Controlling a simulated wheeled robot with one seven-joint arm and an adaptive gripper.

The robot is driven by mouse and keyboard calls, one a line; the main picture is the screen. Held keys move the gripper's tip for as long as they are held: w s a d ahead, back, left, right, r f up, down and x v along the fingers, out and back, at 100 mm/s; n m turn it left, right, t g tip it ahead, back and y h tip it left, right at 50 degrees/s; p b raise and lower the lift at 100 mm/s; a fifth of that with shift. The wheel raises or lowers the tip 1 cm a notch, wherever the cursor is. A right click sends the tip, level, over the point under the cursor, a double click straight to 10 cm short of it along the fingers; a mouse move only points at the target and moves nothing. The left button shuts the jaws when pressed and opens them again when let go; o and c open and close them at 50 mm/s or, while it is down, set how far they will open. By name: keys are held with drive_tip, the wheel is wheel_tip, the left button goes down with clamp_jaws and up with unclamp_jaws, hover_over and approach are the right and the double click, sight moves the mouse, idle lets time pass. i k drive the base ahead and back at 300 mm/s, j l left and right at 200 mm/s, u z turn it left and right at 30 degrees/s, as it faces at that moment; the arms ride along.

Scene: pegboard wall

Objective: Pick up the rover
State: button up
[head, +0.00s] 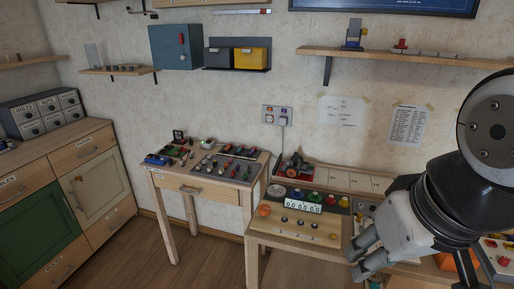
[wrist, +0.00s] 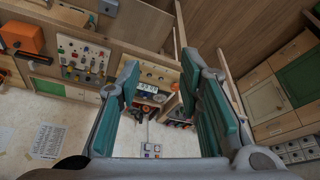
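A small orange-red and dark object that looks like the rover (head: 294,167) sits at the back left of the right workbench, against the wall. It is small in the head view, and I cannot make out its details. I cannot pick it out with certainty in the wrist view. My gripper (head: 366,252) is in front of the right workbench, to the right of and nearer than the rover, well apart from it. In the wrist view my gripper (wrist: 166,88) has its two teal-padded fingers wide apart with nothing between them.
The right workbench (head: 285,239) holds a panel of coloured knobs (head: 300,200). A smaller table (head: 192,184) with toy-like parts stands left of it. A shelf (head: 390,57) and yellow bin (head: 250,57) hang above. Cabinets (head: 60,190) line the left; the floor between is clear.

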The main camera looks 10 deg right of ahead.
sight(303, 167)
drive_tip(key=i+j+z, duration=0.35)
drive_tip(key=i+j, duration=0.3)
drive_tip(key=i+j+z, duration=0.1)
drive_tip(key=i, duration=0.45)
